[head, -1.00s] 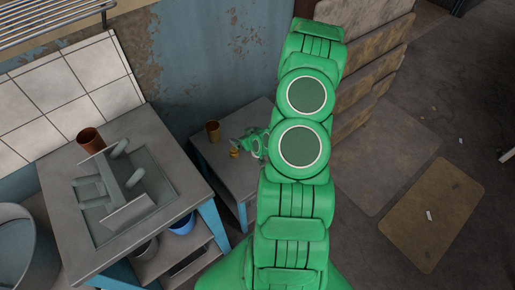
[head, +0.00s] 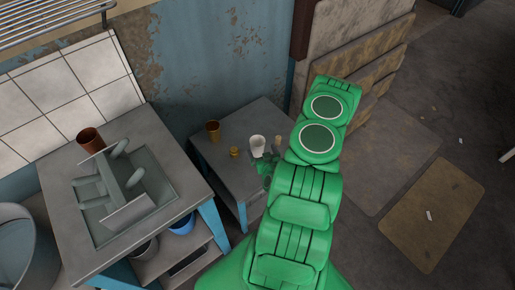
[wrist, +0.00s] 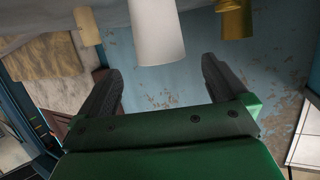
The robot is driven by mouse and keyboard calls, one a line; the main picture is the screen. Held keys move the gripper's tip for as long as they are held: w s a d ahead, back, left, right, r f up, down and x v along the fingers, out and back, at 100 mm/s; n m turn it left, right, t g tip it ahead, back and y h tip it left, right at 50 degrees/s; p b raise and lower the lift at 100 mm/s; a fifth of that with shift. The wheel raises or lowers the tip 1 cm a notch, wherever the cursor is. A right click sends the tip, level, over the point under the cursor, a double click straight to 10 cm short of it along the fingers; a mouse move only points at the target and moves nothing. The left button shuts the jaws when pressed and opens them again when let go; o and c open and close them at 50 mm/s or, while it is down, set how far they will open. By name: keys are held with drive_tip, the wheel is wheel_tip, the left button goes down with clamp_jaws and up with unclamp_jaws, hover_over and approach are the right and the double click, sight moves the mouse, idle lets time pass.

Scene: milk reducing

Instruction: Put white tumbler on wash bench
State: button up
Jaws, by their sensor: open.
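The white tumbler (head: 257,146) stands upright on the small grey table (head: 222,162). In the wrist view the white tumbler (wrist: 157,32) is large at the top, inverted in the picture, and lies across the space between my fingers. My gripper (wrist: 160,66) is open and empty. In the head view my gripper (head: 266,168) is just in front of the tumbler, partly hidden by my arm. The bench with a sunken sink (head: 65,163), apparently the wash bench, is to the left.
A brown cup (head: 90,140) stands at the back of the sink bench. A gold cup (head: 213,131), a small gold item (head: 234,152) and a tan object (head: 278,145) are near the tumbler. A blue bucket (head: 181,224) is below the bench.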

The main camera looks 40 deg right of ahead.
sight(256, 138)
drive_tip(key=shift+x, duration=3.8)
drive_tip(key=shift+f, duration=0.1)
drive_tip(key=c, duration=1.2)
drive_tip(key=shift+o, duration=0.2)
wheel_tip(256, 138, up, 10)
